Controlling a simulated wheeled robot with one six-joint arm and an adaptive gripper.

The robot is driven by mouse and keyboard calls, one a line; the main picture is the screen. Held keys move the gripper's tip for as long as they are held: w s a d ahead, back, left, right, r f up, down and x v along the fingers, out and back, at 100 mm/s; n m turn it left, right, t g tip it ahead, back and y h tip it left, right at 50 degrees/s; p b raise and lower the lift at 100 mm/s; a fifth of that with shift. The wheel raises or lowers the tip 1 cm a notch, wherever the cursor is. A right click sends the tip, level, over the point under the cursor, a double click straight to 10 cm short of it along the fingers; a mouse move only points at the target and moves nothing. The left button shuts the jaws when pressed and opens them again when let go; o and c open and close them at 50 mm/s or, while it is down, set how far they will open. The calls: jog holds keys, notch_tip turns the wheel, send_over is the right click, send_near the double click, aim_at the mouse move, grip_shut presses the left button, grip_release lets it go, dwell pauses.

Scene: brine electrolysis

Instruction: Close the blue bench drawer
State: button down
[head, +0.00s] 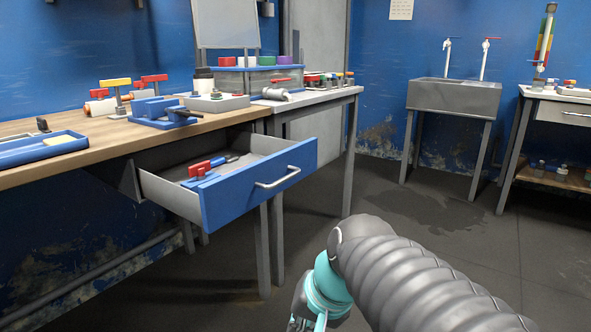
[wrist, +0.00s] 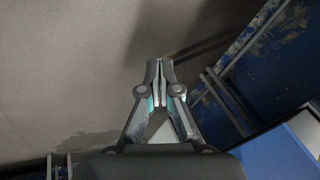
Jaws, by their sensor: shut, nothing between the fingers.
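The blue bench drawer (head: 262,184) is pulled well out from under the wooden bench in the head view. Its blue front has a light metal bar handle (head: 278,178). Red and blue tools (head: 205,168) lie inside it. My gripper (head: 306,322) is low in front of the drawer, to the right and apart from it, partly cut off by the bottom edge. In the wrist view my gripper (wrist: 159,68) has its fingers together with nothing between them. A blue surface at the lower right of the wrist view looks like the drawer front (wrist: 283,155).
The wooden bench (head: 110,150) carries a blue vise (head: 160,112), clamps and a blue tray (head: 40,148). Grey table legs (head: 264,250) stand below and beside the drawer. A grey sink (head: 455,97) stands at the back right. The floor (head: 420,215) between is clear.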

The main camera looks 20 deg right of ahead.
jog(key=w+d+r+m+y, duration=0.2)
jog(key=w+r+m+y, duration=0.2)
jog(key=w+m, duration=0.55)
jog(key=m+t+y+b, duration=0.1)
jog(key=m+t+y, duration=0.3)
jog(key=m+t, duration=0.8)
send_near(301, 164)
jog(key=shift+m+g, duration=0.75)
jog(key=shift+g, duration=0.15)
jog(key=x, duration=0.2)
jog(key=b+x, duration=0.1)
jog(key=x, duration=0.1)
jog(key=r+x, duration=0.1)
jog(key=x, duration=0.2)
jog(key=shift+w+d+b, duration=0.1)
jog(key=shift+w+b, duration=0.05)
jog(key=shift+b, duration=0.15)
jog(key=shift+w+r, duration=0.1)
